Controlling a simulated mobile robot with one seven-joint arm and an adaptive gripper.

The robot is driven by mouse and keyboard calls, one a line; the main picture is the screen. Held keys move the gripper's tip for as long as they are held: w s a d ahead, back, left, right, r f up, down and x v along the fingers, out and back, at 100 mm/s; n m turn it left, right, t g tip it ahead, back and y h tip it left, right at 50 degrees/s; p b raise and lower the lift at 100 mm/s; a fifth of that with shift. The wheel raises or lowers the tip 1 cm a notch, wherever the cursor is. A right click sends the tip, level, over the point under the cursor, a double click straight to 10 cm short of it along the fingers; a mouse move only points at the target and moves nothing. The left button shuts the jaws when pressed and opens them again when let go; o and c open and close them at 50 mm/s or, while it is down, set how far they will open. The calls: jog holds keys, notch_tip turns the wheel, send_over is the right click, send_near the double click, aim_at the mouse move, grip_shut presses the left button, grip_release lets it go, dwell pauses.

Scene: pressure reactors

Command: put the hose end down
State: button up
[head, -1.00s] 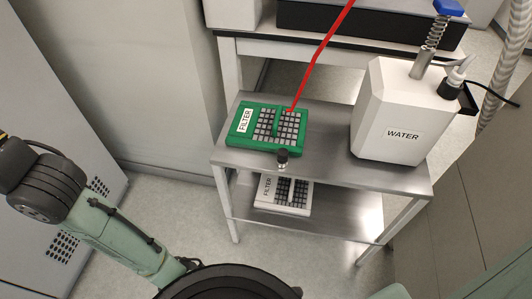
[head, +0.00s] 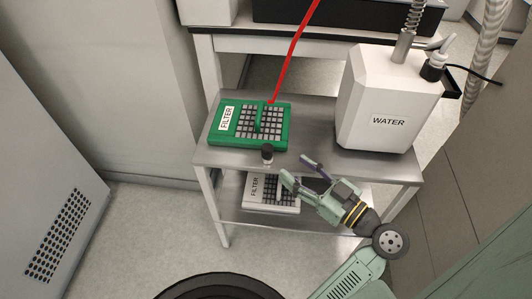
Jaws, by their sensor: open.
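A red hose (head: 292,55) comes down from the top of the head view. Its lower end (head: 270,101) meets the far edge of the green filter (head: 278,136) on the upper shelf; I cannot tell whether it is fixed there or only touching. My gripper (head: 297,173) is open and empty, in front of the shelf's front edge. Its fingers point up and left, towards a small black-capped metal fitting (head: 267,152) at that edge. The fingers appear apart from the fitting and the hose.
A white WATER container (head: 385,122) stands right on the metal cart's upper shelf (head: 318,140), with a spring-wrapped hose and fittings on top. A white filter (head: 257,190) lies on the lower shelf, partly behind my gripper. Grey cabinets flank the cart. Floor is free at front left.

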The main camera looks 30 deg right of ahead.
aim_at(272, 150)
jog(key=p+x, duration=0.1)
jog(key=x, duration=0.4)
jog(key=shift+a, duration=0.1)
jog(key=p+x, duration=0.2)
jog(key=x, duration=0.2)
jog(key=shift+w+r, duration=0.15)
jog(key=shift+w, duration=0.1)
jog(key=shift+w+a, duration=0.15)
jog(key=shift+w, duration=0.25)
grip_shut()
